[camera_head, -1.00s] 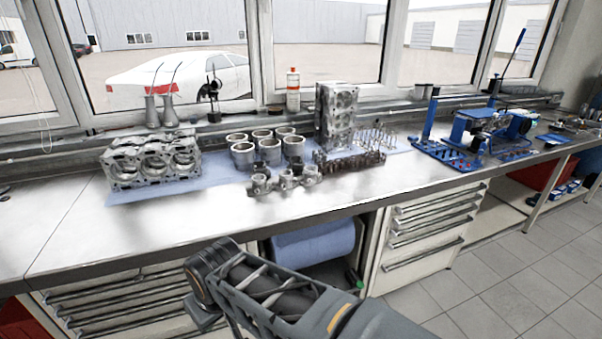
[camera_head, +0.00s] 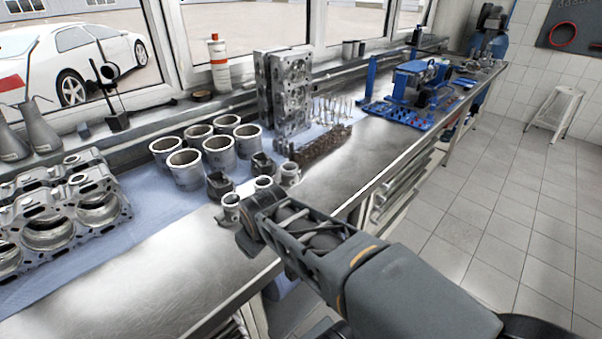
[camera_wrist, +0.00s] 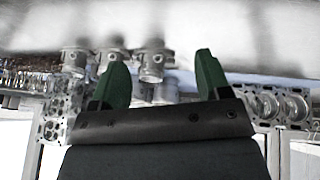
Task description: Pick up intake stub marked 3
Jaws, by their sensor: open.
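Three short metal intake stubs stand in a row near the bench's front edge. In the head view the left one (camera_head: 230,207) is next to my arm's end, the middle one (camera_head: 263,185) is partly covered, and the right one (camera_head: 290,173) is clearer. I cannot read a 3 on any of them. The wrist view shows a left stub (camera_wrist: 74,60), a middle stub (camera_wrist: 111,52) and a right stub (camera_wrist: 152,62). My gripper (camera_wrist: 161,60) is open, its green fingers apart, with the right stub showing between them. I see no contact. My arm hides its fingers in the head view.
Several cylinder liners (camera_head: 186,168) and dark pistons (camera_head: 219,185) stand close behind the stubs. An engine block (camera_head: 60,215) lies left, an upright cylinder head (camera_head: 284,88) stands behind, and a blue fixture (camera_head: 415,85) is farther right. The steel bench top (camera_head: 370,150) is bare to the right.

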